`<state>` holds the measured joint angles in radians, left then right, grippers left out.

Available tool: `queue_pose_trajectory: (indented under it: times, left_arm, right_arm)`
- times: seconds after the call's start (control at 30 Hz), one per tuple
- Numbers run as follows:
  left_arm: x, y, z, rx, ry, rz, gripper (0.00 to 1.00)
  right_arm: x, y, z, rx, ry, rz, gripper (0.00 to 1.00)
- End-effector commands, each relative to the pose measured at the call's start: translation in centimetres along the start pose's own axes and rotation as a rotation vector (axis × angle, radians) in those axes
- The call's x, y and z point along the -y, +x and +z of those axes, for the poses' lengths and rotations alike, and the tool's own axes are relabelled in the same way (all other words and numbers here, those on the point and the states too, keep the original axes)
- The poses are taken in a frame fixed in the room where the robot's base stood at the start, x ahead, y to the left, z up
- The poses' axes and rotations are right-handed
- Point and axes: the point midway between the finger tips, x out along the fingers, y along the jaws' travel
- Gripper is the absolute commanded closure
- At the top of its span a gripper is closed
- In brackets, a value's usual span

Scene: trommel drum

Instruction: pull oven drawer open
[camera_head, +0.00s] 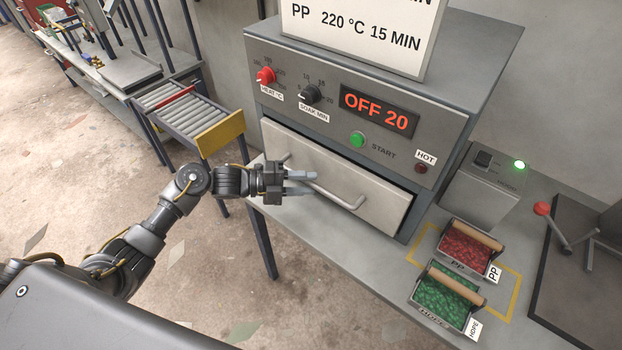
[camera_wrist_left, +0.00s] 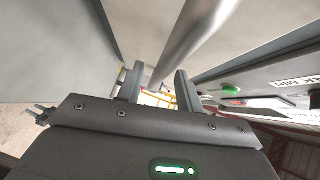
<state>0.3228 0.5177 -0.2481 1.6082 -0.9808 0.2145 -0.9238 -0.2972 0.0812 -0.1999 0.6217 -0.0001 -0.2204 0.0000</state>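The oven (camera_head: 440,75) is a grey box on a bench, with a pale drawer front (camera_head: 375,205) below its control panel. The drawer front sits close to the oven body, with a dark gap along its top edge. A bar handle (camera_head: 335,194) runs across the front; it shows large in the left wrist view (camera_wrist_left: 197,35). My left gripper (camera_head: 312,182) is open at the handle, its fingers apart. In the wrist view the bar's lower end lies between the two fingers (camera_wrist_left: 158,88); contact cannot be told. My right gripper is not in view.
The panel has a red knob (camera_head: 266,76), a black knob (camera_head: 310,94), a green button (camera_head: 357,139) and a display (camera_head: 377,108) reading OFF 20. Trays of red (camera_head: 466,246) and green (camera_head: 444,298) pellets stand at right. A roller conveyor (camera_head: 180,107) is at left; open floor lies before the bench.

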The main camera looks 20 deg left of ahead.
Motion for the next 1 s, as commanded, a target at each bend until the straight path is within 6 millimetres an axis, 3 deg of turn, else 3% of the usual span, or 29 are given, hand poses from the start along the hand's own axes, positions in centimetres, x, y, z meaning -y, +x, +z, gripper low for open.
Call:
queue_pose_trajectory:
  times: [0.2,0.47,0.77,1.0]
  left_arm:
    - [0.0,1.5,0.0,0.0,-0.001,0.0,0.64]
    - [-0.1,1.6,0.0,0.0,0.0,0.001,0.64]
    - [-0.1,1.6,0.0,0.001,-0.001,0.0,1.0]
    - [-0.1,1.6,0.0,0.001,-0.001,0.001,1.0]
  right_arm:
    - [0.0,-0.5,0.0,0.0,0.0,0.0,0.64]
    - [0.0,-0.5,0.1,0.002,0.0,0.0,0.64]
    - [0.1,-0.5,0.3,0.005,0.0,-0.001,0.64]
    - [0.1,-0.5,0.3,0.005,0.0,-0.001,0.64]
